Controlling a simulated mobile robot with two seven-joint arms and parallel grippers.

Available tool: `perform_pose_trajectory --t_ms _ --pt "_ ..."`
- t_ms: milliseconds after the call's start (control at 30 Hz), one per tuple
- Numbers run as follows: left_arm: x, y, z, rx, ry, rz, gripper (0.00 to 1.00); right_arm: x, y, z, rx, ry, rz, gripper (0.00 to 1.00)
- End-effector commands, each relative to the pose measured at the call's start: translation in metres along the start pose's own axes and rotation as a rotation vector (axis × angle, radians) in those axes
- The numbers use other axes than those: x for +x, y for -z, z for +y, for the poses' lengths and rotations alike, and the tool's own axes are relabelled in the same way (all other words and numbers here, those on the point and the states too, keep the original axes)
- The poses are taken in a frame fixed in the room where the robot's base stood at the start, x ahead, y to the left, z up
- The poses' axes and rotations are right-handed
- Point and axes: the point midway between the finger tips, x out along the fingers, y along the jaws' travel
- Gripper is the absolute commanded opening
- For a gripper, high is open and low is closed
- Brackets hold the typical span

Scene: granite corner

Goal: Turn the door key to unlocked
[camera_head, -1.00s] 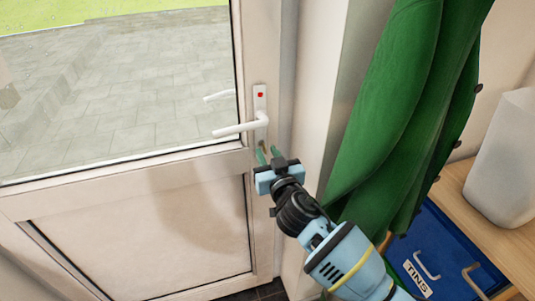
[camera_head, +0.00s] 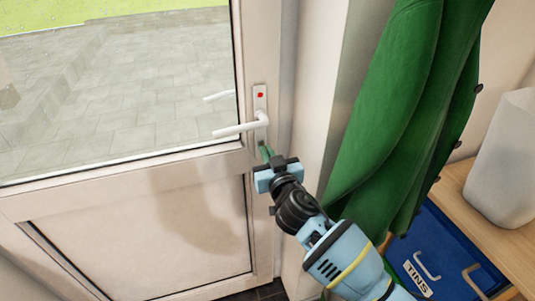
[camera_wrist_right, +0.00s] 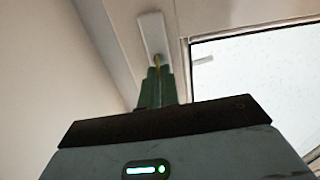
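The white door (camera_head: 150,205) has a handle plate (camera_head: 260,100) with a red mark near its top. A white lever handle (camera_head: 240,129) points left from the plate. My right gripper (camera_head: 266,153) is just below the lever, at the lower end of the plate, with its green fingers close together. In the right wrist view, the fingers (camera_wrist_right: 158,85) are closed on a thin yellowish door key (camera_wrist_right: 157,64) in front of the plate (camera_wrist_right: 151,36). The fingers hide most of the key, so I cannot tell its angle. My left gripper is not in view.
A green coat (camera_head: 395,110) hangs right of the door frame, close to my right arm. A blue box (camera_head: 430,250) labelled TINS is below a wooden shelf (camera_head: 500,240) bearing a pale container (camera_head: 505,160). The door's glass (camera_head: 120,90) shows paving outside.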

Motion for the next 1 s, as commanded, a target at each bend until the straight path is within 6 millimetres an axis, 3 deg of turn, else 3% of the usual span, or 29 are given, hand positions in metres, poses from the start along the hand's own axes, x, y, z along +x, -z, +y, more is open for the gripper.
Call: perform_pose_trajectory --t_ms 367,1000 --pt "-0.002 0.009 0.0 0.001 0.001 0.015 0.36 0.0 0.001 -0.001 -0.208 -0.001 0.0 0.0" --pt "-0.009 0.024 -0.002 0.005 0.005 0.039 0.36 0.0 -0.001 -0.003 -0.814 -0.001 -0.001 0.0"
